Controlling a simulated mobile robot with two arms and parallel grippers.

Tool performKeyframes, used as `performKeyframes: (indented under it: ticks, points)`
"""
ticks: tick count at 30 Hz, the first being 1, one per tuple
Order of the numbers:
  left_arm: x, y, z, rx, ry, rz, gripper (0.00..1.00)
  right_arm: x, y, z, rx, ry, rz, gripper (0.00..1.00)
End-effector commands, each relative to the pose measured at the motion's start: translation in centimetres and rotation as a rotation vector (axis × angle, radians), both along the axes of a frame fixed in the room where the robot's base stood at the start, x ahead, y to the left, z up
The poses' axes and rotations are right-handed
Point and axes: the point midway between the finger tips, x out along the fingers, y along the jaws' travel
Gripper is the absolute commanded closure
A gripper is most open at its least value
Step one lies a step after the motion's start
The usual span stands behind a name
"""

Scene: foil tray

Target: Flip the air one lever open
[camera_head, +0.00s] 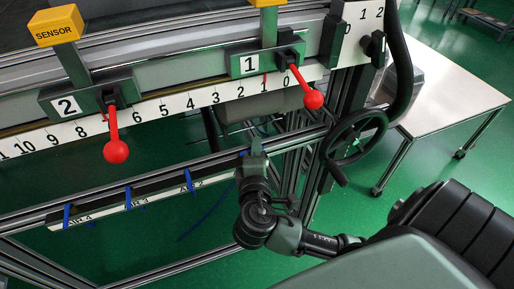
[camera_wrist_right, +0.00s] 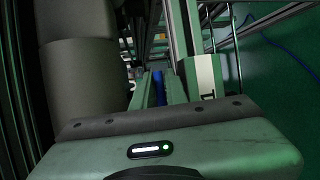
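In the head view my right gripper (camera_head: 254,150) is at the right end of the lower rail and covers most of the air one lever. A small bit of the blue air one lever (camera_head: 242,154) shows beside it. In the right wrist view the blue lever (camera_wrist_right: 158,88) lies between the two fingers of my right gripper (camera_wrist_right: 159,92). I cannot tell whether the fingers press on it or stand just apart. A white label plate (camera_wrist_right: 206,76) is just right of the fingers. My left gripper is not in view.
Other blue levers stand along the rail: air two (camera_head: 189,180), air three (camera_head: 128,197) and air four (camera_head: 67,216). Above are red-knobbed handles (camera_head: 116,150) and (camera_head: 313,99), a ruler strip (camera_head: 160,108) and yellow sensor boxes (camera_head: 56,25). A black handwheel (camera_head: 352,140) is close right of the gripper.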

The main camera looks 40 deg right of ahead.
Motion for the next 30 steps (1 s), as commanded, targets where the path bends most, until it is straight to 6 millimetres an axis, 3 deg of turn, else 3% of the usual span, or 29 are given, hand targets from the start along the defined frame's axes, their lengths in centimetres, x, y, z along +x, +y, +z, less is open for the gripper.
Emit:
performKeyframes:
  ticks: [14, 30]
  points:
    - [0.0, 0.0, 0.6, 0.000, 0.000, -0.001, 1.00, -0.3, 0.2, 0.1, 0.003, 0.002, -0.055, 1.00]
    - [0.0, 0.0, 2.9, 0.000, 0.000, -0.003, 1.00, -1.7, 1.1, 0.0, 0.005, 0.006, -0.438, 1.00]
